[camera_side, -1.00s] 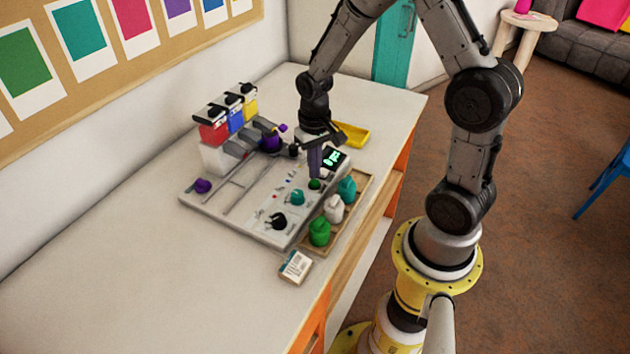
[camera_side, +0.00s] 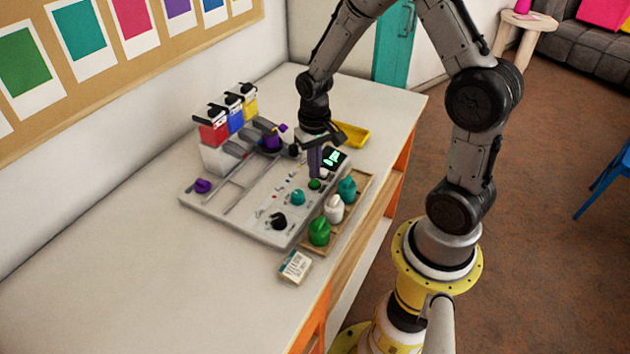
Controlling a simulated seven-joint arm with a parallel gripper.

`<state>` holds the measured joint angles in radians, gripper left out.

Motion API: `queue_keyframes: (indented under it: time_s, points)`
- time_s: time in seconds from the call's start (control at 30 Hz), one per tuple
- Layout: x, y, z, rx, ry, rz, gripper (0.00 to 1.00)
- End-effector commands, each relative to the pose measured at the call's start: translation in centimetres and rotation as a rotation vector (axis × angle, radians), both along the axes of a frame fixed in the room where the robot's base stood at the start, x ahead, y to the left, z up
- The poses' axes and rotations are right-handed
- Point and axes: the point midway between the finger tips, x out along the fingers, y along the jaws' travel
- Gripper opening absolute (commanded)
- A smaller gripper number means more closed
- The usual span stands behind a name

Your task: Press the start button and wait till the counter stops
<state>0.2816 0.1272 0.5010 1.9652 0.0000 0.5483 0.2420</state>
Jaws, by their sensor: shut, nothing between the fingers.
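The green start button (camera_side: 315,184) sits on the grey-white bead board (camera_side: 245,221), near its right end. My gripper (camera_side: 315,174) is shut and empty, pointing down with its tips right at the green button; I cannot tell whether they touch it or hover just above. The counter (camera_side: 335,158) is a small black display with lit green digits, just right of and behind my fingers. Its digits are too small to read surely.
Red, blue and yellow hoppers (camera_side: 235,117) stand at the board's back left. A teal knob (camera_side: 298,197) and a black knob (camera_side: 278,221) are nearby. A wooden tray (camera_side: 361,198) holds green, white and teal bottles. A yellow tray (camera_side: 351,135) lies behind. The table's front left is clear.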

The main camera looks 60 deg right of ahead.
Motion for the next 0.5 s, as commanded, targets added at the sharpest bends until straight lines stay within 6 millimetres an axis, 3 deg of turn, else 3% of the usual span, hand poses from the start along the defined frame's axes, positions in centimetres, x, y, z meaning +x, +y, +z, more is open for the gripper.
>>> queue_keyframes:
  time_s: [0.5]
  points:
    - [0.04,-0.01,-0.59,0.0,-0.001,0.0,0.0]
